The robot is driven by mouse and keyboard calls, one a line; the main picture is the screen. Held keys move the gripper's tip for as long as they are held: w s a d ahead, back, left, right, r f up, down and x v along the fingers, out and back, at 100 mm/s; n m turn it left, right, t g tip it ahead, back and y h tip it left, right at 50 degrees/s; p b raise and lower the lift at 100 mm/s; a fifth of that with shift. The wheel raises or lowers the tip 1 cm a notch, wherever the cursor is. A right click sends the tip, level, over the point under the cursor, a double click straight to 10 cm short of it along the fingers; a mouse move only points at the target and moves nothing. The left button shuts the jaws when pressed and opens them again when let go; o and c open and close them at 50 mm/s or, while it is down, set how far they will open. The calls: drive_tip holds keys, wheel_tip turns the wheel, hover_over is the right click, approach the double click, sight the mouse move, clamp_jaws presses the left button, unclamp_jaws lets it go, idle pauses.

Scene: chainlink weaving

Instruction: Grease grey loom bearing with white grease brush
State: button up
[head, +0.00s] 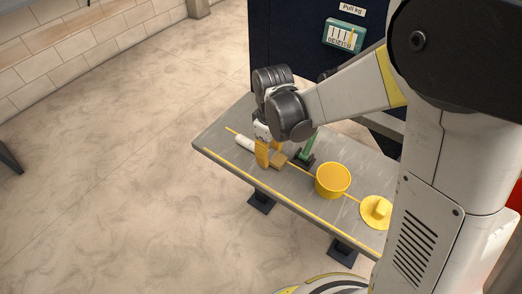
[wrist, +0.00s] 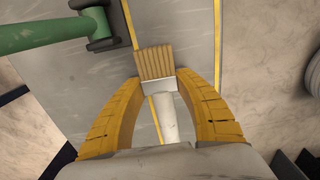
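The white grease brush lies across the grey table, its white handle (head: 244,143) pointing left and its tan bristles (head: 278,160) toward the middle. The wrist view shows its bristles (wrist: 155,62) beyond my fingertips and its white handle (wrist: 169,118) running back between my fingers. My gripper (head: 268,160) is low over the table. Its two yellow fingertips (wrist: 160,82) meet the two sides of the brush just behind the bristles, with no clear gap. I cannot make out a grey loom bearing for certain in either view.
A green-handled tool with a dark base (head: 305,157) stands close right of my gripper. A dark cabinet (head: 286,45) stands behind.

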sight(270, 154)
drive_tip(key=shift+c, duration=0.4)
wheel_tip(270, 154, up, 4)
drive_tip(key=shift+r+p, duration=0.25)
drive_tip(key=shift+p, duration=0.9)
drive_tip(key=s+r+p, duration=0.2)
drive_tip(key=s+r, duration=0.1)
drive_tip(key=s, duration=0.2)
drive_tip(key=s+d+r+p, duration=0.1)
drive_tip(key=s+r, duration=0.2)
drive_tip(key=s, duration=0.3)
drive_tip(key=shift+s+d+r+p, duration=0.15)
drive_tip(key=shift+s+r+p, duration=0.1)
drive_tip(key=shift+s+p, duration=0.1)
drive_tip(key=o, duration=0.5)
drive_tip(key=shift+c, duration=0.2)
drive_tip(key=c, duration=0.5)
